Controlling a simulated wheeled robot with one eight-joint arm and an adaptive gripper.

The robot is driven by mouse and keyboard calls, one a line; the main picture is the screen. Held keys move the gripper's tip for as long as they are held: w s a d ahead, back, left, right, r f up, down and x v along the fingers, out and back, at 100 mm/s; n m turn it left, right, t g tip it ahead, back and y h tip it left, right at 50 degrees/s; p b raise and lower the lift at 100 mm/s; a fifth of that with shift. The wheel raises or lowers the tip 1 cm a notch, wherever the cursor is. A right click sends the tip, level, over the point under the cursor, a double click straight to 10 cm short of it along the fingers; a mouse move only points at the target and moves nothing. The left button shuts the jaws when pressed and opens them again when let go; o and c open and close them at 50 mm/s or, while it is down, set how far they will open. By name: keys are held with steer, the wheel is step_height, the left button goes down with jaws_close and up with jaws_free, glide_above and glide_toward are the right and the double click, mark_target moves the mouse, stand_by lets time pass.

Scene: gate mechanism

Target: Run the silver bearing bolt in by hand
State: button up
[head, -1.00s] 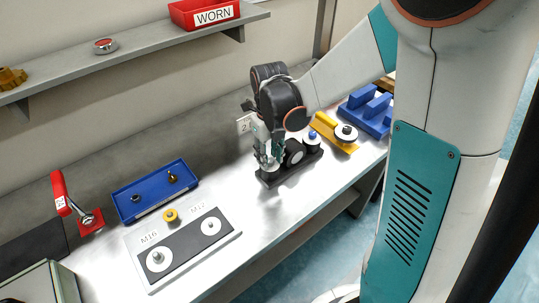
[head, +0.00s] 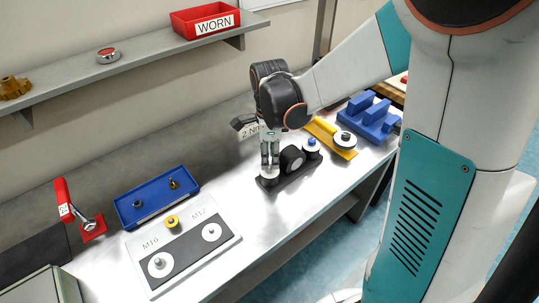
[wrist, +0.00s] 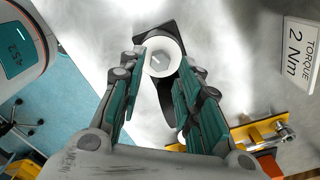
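The silver bearing bolt (wrist: 159,61) shows its hex head in the middle of a white round disc (wrist: 177,50) in the wrist view. How deep the bolt sits cannot be told.
On the same base are a black round part (head: 292,158) and a blue-topped piece (head: 311,144). A yellow fixture (head: 325,131) and blue block (head: 374,112) stand to the right. A blue tray (head: 157,197) and grey gauge plate (head: 230,241) lie left. A torque sign (wrist: 298,52) is close behind.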

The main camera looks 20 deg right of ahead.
steer(key=shift+f+b, duration=1.45)
steer(key=shift+f, duration=0.35)
jaws_close()
steer(key=m, duration=0.4)
steer(key=shift+o, duration=1.4)
jaws_free()
